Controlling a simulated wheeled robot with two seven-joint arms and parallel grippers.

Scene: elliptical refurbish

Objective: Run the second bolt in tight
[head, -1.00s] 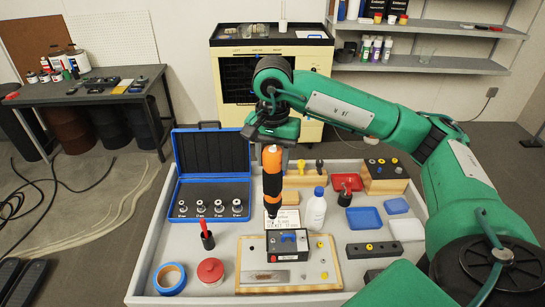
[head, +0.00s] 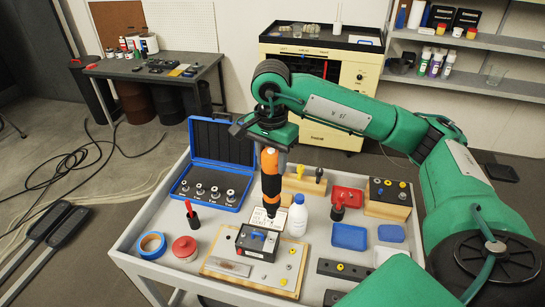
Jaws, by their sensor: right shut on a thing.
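My right gripper (head: 271,139) is shut on an orange and black power driver (head: 270,172), which points down. The driver's tip is over the back of a black box (head: 257,242) with a blue part on top. I cannot tell whether the tip touches anything, and no bolt is visible under it. The box sits on a wooden board (head: 212,262). Behind the box is a white card with writing (head: 262,218). Small metal and yellow pieces (head: 291,252) lie on the board's right side. My left gripper is not in view.
A blue case (head: 222,145) with several sockets stands open at the back left of the grey bench. A white bottle (head: 298,216) stands close right of the driver. Blue tape (head: 151,244), a red tin (head: 186,248) and a blue tray (head: 349,237) are nearby.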

